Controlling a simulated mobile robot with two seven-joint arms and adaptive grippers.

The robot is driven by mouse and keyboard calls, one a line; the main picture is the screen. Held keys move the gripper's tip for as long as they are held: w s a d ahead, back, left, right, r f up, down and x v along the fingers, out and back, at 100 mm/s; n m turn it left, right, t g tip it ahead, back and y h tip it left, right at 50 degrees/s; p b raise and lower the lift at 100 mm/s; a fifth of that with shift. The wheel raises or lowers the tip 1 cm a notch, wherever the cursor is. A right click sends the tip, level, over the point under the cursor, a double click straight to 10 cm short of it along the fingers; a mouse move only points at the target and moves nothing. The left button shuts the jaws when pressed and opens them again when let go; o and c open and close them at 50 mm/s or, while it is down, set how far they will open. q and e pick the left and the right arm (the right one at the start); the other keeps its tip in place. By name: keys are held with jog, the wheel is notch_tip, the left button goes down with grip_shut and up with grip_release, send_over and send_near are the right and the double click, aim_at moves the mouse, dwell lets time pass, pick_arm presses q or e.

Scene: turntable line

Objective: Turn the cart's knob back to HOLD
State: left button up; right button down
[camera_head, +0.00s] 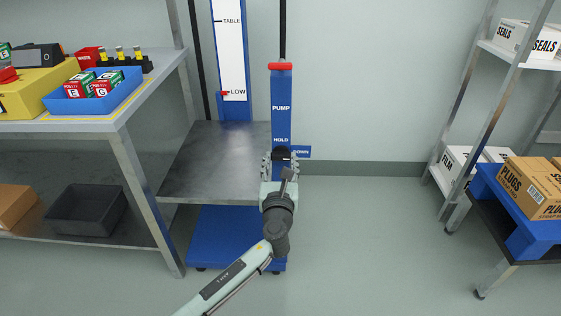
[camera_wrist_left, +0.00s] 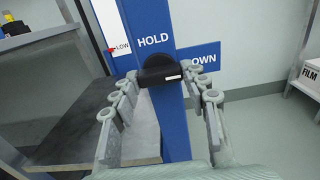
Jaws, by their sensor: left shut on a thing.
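The cart has a blue post (camera_head: 282,95) with PUMP, HOLD and DOWN labels. Its black knob (camera_wrist_left: 158,72) sits just below the HOLD label (camera_wrist_left: 153,40), and its white mark lies on the right, toward the DOWN label (camera_wrist_left: 206,58). My left gripper (camera_head: 281,160) is at the knob, with its fingers on either side. It is shut on the knob, which is partly hidden by the gripper in the head view. The cart's grey platform (camera_head: 215,150) is low, and a red pointer (camera_head: 224,93) stands at LOW on the white scale. My right gripper is not in view.
At the left, a workbench (camera_head: 125,108) holds a blue bin (camera_head: 95,98) and other items. A dark crate (camera_head: 86,209) is on its lower shelf. At the right stand a shelf rack (camera_head: 497,70) and a blue-topped stand (camera_head: 505,215) with boxes. The floor between is clear.

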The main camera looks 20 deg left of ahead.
pick_arm(q)
jog(key=shift+c, duration=1.2)
jog(key=shift+f+n+b, duration=0.1)
jog(key=shift+n+b, duration=0.25)
jog(key=shift+n, duration=0.45)
jog(key=shift+n+b, duration=0.55)
jog(key=shift+n, duration=0.65)
jog(key=n+b, duration=0.3)
jog(key=n, duration=0.5)
jog(key=shift+b, duration=0.4)
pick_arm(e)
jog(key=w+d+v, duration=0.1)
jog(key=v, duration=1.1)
pick_arm(q)
jog(key=n+b, duration=0.1)
jog(key=n, duration=0.1)
jog(key=shift+n, duration=0.4)
jog(key=n+b, duration=0.1)
jog(key=n, duration=0.1)
jog(key=shift+n, duration=0.7)
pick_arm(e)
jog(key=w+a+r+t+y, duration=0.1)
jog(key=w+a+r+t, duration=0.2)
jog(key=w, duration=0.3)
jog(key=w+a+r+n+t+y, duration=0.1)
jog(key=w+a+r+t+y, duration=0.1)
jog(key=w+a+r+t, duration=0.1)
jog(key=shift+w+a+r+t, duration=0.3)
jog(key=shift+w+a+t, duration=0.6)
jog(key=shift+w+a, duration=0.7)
